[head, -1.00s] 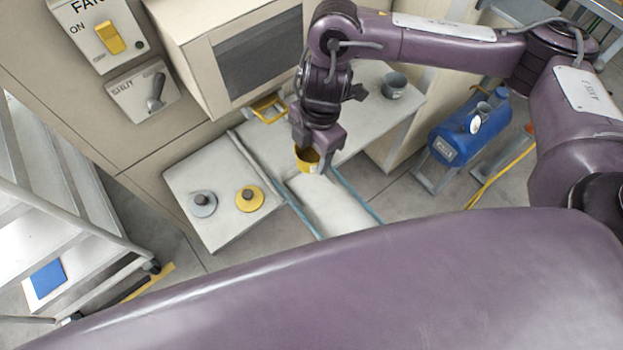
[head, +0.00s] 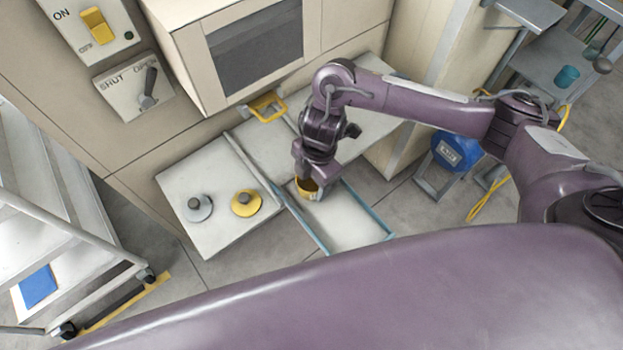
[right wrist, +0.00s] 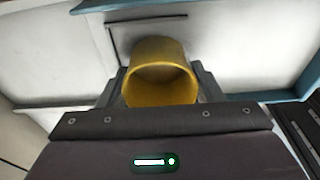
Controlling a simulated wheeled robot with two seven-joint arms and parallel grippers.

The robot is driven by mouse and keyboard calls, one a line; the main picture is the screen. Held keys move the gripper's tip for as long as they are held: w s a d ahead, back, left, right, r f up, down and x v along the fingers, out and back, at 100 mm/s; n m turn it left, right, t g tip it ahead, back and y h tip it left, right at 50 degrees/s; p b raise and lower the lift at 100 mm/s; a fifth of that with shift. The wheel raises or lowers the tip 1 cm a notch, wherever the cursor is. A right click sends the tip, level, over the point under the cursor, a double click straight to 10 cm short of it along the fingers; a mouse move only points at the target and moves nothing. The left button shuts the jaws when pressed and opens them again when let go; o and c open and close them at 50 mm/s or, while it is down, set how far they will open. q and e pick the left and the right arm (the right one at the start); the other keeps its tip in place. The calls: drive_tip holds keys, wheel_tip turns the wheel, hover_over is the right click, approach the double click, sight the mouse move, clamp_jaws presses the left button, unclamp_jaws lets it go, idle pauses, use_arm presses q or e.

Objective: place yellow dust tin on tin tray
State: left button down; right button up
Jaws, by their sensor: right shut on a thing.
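The yellow dust tin (head: 306,188) is in my right gripper (head: 312,180), at the upper left end of the tin tray (head: 350,222). In the right wrist view the tin (right wrist: 160,80) sits between the two jaws, its open mouth toward the camera. My right gripper is shut on it. The tray is a pale flat tray with blue side rails, and its bare part lies below and right of the tin. I cannot tell whether the tin touches the surface under it. My left gripper is not in view.
A grey-knobbed disc (head: 198,208) and a yellow disc (head: 246,203) lie on the pale bench left of the tray. A yellow handle (head: 267,106) is at the cabinet foot. A blue tank (head: 456,150) stands right, and a white stair rack (head: 60,220) stands left.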

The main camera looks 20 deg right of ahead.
drive_tip(key=shift+f, duration=0.2)
drive_tip(key=o, duration=1.1)
drive_tip(key=shift+c, duration=0.2)
wheel_tip(320, 180, up, 12)
drive_tip(key=d+p, duration=0.1)
drive_tip(key=p, duration=0.2)
drive_tip(key=shift+w+d+r+p, duration=0.15)
drive_tip(key=shift+w+d+p, duration=0.1)
drive_tip(key=shift+d+p, duration=0.15)
